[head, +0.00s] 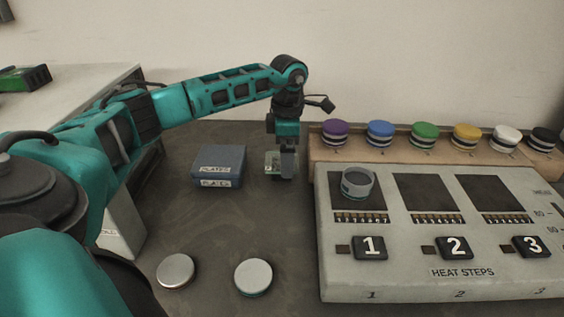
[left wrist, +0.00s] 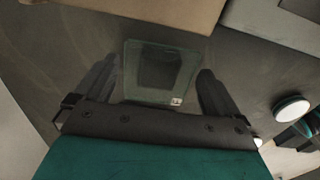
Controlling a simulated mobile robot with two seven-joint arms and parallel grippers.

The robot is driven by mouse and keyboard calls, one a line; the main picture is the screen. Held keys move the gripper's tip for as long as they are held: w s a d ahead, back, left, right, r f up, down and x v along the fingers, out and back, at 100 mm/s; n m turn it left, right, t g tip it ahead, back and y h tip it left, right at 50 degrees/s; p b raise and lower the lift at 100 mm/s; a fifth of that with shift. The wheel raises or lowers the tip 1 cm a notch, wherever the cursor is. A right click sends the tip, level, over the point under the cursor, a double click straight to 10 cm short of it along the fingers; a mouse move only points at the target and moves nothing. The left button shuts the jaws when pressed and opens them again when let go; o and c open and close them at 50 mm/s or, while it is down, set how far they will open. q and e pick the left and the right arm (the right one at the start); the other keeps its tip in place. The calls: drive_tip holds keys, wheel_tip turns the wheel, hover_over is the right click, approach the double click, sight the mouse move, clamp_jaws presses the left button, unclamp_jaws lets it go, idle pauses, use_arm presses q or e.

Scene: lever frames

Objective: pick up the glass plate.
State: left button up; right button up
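The glass plate (left wrist: 160,72) is a clear, greenish square with rounded corners. In the left wrist view it lies between the two dark fingers of my left gripper (left wrist: 157,78), with a gap showing on each side. In the head view the left gripper (head: 287,168) points down at the table just right of the blue box, and a bit of the glass plate (head: 272,161) shows beside its fingers; the rest is hidden there. I cannot tell the exact height of the fingers above the table. My right gripper is in neither view.
A blue box labelled PLATES (head: 219,165) stands left of the gripper. To the right are a grey HEAT STEPS panel (head: 400,275) with a small cup (head: 357,183) on it, and a wooden rack (head: 318,150) of coloured pucks. Two silver-topped discs (head: 253,275) lie in front.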

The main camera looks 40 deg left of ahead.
use_arm(q)
drive_tip(key=c, duration=0.9)
drive_tip(key=shift+o, duration=0.2)
drive_tip(key=shift+r, duration=0.1)
